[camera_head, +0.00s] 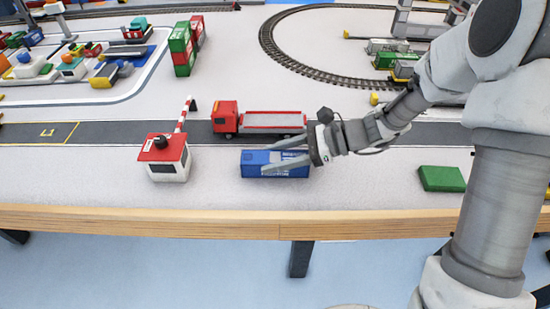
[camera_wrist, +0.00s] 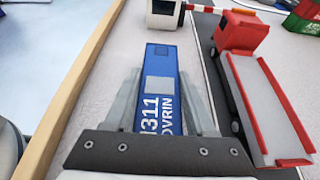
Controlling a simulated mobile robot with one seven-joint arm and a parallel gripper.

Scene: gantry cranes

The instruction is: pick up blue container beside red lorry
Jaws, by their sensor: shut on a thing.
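The blue container (camera_head: 254,158) lies on the pale table between the road and the front edge, just in front of the red lorry (camera_head: 224,117). The lorry has a red cab and an empty grey flatbed. My gripper (camera_head: 275,163) reaches in from the right and is shut on the blue container, one finger along each long side. In the wrist view the container (camera_wrist: 162,62) sits between the two fingers (camera_wrist: 161,100), with white lettering on its top. The near end of the container is hidden by the gripper's body. The lorry (camera_wrist: 268,95) stands to the right there.
A white gatehouse with a red roof (camera_head: 167,160) and a striped barrier (camera_head: 183,115) stands left of the container. A green block (camera_head: 441,178) lies to the right. The wooden table edge (camera_head: 200,220) runs close in front. Stacked green and red containers (camera_head: 183,48) stand behind.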

